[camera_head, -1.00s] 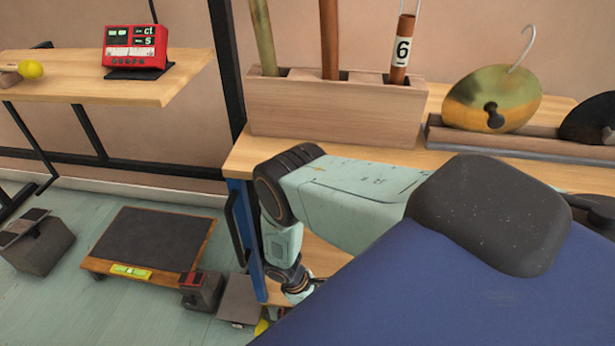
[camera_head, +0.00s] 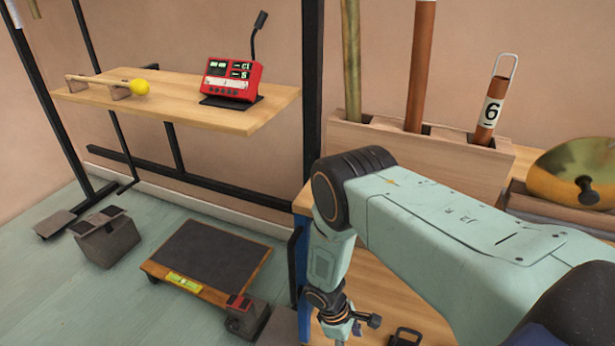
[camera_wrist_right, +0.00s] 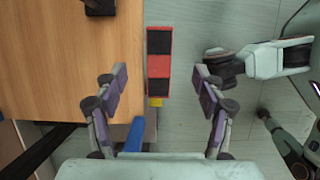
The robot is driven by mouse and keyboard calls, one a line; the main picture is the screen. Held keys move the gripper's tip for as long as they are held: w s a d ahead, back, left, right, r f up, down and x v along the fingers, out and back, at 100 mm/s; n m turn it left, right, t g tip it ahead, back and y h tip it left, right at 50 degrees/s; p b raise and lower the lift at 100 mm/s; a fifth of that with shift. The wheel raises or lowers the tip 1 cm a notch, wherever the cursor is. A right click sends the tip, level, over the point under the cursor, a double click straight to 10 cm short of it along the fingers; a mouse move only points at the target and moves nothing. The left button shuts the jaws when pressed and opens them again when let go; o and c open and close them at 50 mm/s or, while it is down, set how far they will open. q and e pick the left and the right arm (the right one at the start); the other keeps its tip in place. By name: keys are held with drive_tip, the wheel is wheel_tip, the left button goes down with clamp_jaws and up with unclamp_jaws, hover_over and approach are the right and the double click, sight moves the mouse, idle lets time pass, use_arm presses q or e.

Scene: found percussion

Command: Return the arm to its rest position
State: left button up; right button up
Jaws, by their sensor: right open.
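My right arm (camera_head: 450,225) comes in from the lower right in the head view. Its pale green upper link reaches to a dark elbow joint, and the forearm hangs straight down beside the wooden bench's left end. The gripper itself is cut off or too unclear at the bottom edge of the head view. In the right wrist view my right gripper (camera_wrist_right: 161,77) is open, with its purple-padded fingers spread apart and nothing between them. My left gripper is not in view.
The bench's wooden top (camera_wrist_right: 65,60) lies close left of the right gripper. Below is a red and black block (camera_wrist_right: 159,65). A low dark-topped platform (camera_head: 207,258) stands on the floor. A shelf carries a red device (camera_head: 231,80) and a yellow-headed mallet (camera_head: 139,87). A wooden rack (camera_head: 420,150) holds upright tubes.

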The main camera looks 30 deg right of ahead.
drive_tip(key=s+a+r+m+t+y+p, duration=0.2)
drive_tip(key=s+a+m+y, duration=0.15)
drive_tip(key=s+a, duration=0.4)
drive_tip(key=s+r+m+p, duration=0.2)
drive_tip(key=s+r+p, duration=0.2)
drive_tip(key=r, duration=0.6)
drive_tip(key=s+d+r+m+t+p, duration=0.1)
drive_tip(key=s+r+m+p, duration=0.2)
drive_tip(key=s+r, duration=0.3)
drive_tip(key=shift+s+d+r+h+p, duration=0.15)
drive_tip(key=shift+s+r+h+p, duration=0.25)
drive_tip(key=shift+r, duration=2.15)
